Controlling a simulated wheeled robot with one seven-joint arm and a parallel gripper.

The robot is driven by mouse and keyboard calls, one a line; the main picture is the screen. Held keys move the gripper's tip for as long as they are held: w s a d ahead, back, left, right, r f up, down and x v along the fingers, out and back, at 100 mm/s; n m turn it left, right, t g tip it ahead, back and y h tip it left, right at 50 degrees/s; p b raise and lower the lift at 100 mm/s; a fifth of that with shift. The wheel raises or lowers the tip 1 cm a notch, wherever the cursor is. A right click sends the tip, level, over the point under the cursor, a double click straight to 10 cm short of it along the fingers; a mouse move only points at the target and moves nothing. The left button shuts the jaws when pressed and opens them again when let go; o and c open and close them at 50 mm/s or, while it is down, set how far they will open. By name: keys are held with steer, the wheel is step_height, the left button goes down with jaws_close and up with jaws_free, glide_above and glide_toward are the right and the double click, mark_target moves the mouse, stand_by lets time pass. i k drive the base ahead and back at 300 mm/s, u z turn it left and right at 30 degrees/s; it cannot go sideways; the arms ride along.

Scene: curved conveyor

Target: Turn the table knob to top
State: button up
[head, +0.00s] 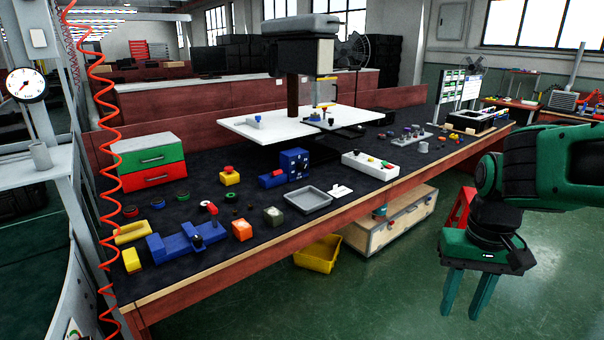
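Several small knob-like parts stand on the dark-topped workbench (345,207), and I cannot tell for sure which is the table knob. A dark round knob (197,241) sits on the blue fixture (178,243) at the front left, beside an upright red-topped handle (212,211). A white box (368,166) with small coloured knobs on top stands near the middle of the bench's front edge. Knob markings are too small to read. My gripper (462,311) hangs at the lower right, fingers down, apart and empty. It is in front of the bench, over the green floor, touching nothing.
A press-like machine (304,62) with white plates stands at the back middle. A grey tray (307,200) and a red-green drawer box (148,160) are on the bench. A yellow bin (318,254) and wooden crate (390,222) are below.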

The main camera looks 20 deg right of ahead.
mark_target(302, 167)
steer(key=i, duration=1)
steer(key=z, duration=0.05)
